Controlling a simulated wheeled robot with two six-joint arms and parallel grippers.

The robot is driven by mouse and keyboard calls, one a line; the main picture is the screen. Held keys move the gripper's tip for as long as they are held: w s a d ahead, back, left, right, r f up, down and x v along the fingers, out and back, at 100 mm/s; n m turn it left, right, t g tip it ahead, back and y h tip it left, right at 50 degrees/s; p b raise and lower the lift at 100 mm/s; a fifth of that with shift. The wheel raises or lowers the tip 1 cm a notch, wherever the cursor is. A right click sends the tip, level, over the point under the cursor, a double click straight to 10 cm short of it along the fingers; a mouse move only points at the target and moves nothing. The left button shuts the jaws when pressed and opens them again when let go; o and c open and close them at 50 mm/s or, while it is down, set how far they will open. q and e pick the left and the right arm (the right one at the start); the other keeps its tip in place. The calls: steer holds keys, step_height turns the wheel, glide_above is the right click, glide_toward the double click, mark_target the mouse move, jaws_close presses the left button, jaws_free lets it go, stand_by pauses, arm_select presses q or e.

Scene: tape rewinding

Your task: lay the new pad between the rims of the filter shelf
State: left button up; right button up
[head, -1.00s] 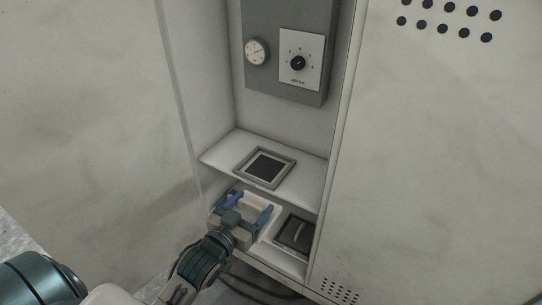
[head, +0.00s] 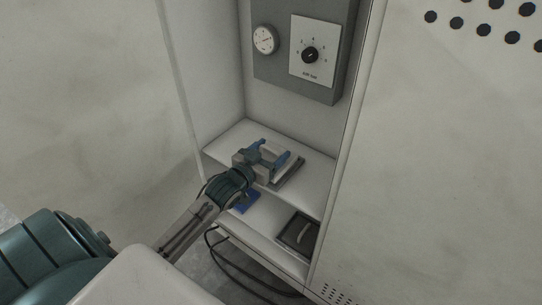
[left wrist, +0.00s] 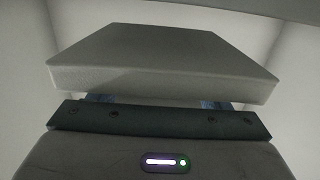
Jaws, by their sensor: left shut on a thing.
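The new pad (left wrist: 160,62) is a pale flat slab, filling the middle of the left wrist view beyond the gripper body. My left gripper (head: 269,155) is shut on it, with blue fingers on either side. In the head view the gripper and pad are over the rimmed frame (head: 291,172) on the filter shelf (head: 222,148). The gripper hides most of the frame and its dark middle. I cannot tell whether the pad touches the frame. My right gripper is not in view.
Below, the lower compartment holds a blue flat thing (head: 245,203) and a dark square piece with a pale handle (head: 298,232). A grey box with a gauge (head: 265,39) and a dial (head: 310,55) is on the back wall above. Cabinet walls stand on both sides.

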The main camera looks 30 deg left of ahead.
mark_target(271, 155)
arm_select(q)
steer(key=shift+w+a+f, duration=0.1)
steer(key=shift+w+a, duration=0.25)
steer(key=shift+w, duration=0.2)
steer(key=shift+w+a+f, duration=0.1)
steer(key=shift+w+a, duration=0.2)
steer(key=shift+w, duration=0.25)
steer(key=shift+w+f, duration=0.1)
steer(key=shift+w, duration=0.05)
step_height(271, 155, down, 2)
steer(key=shift+f+b, duration=0.15)
steer(key=shift+b, duration=0.4)
steer(key=shift+f, duration=0.45)
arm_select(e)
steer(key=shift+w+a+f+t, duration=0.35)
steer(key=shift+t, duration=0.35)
arm_select(q)
steer(key=shift+f, duration=0.2)
steer(key=o, duration=1)
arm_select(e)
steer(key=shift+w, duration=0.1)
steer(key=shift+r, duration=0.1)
